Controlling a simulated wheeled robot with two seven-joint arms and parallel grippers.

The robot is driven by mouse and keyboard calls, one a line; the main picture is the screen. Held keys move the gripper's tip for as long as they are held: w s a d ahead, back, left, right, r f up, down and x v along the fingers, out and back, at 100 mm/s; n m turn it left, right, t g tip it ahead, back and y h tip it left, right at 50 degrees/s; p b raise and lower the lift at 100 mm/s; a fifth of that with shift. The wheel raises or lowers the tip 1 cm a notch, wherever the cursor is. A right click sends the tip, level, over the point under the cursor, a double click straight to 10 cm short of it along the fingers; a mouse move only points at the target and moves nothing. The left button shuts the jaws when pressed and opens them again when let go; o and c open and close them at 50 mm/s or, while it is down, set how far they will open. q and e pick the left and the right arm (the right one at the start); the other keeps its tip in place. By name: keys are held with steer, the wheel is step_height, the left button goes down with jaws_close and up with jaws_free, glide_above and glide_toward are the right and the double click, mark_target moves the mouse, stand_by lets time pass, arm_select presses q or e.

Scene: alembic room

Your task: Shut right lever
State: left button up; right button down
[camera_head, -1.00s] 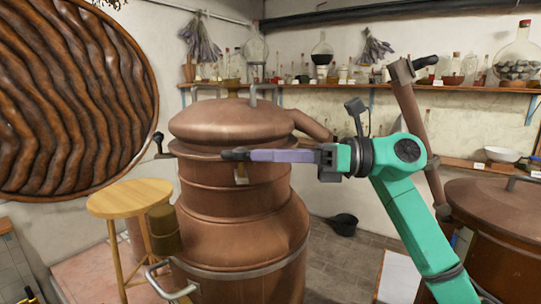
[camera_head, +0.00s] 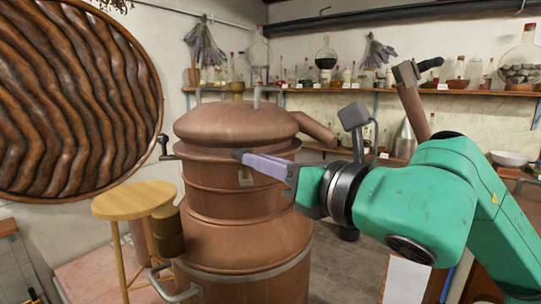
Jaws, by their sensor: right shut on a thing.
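A copper still (camera_head: 235,215) with a domed lid (camera_head: 237,122) stands in the middle. A lever with a black handle (camera_head: 164,146) sticks up at the left of its rim. My right gripper (camera_head: 243,156) reaches in from the right and is shut at the front of the rim, on what looks like the right lever. The fingers cover most of that lever, so its exact angle is hidden. My left gripper is not in view.
A round wooden stool (camera_head: 133,201) stands left of the still. A large round ribbed brown panel (camera_head: 75,95) fills the upper left. A shelf of flasks (camera_head: 400,91) runs along the back wall. Grey floor (camera_head: 335,262) shows right of the still.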

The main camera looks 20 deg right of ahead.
steer(key=shift+s+a+m+t+h+b, duration=0.1)
steer(key=shift+a+m+t+h+b, duration=0.3)
steer(key=shift+m+h, duration=0.9)
steer(key=shift+s+a+m+t+h+b, duration=0.15)
steer(key=shift+a+m+h+b, duration=0.45)
steer(key=shift+h, duration=1.25)
steer(key=shift+a+m+t+h+b, duration=0.35)
steer(key=shift+m+h+b, duration=0.35)
steer(key=shift+m+h, duration=0.7)
steer(key=shift+d+h, duration=0.1)
steer(key=shift+h, duration=0.15)
steer(key=c, duration=1.2)
jaws_free()
steer(key=shift+o, duration=0.6)
steer(key=shift+w, duration=0.15)
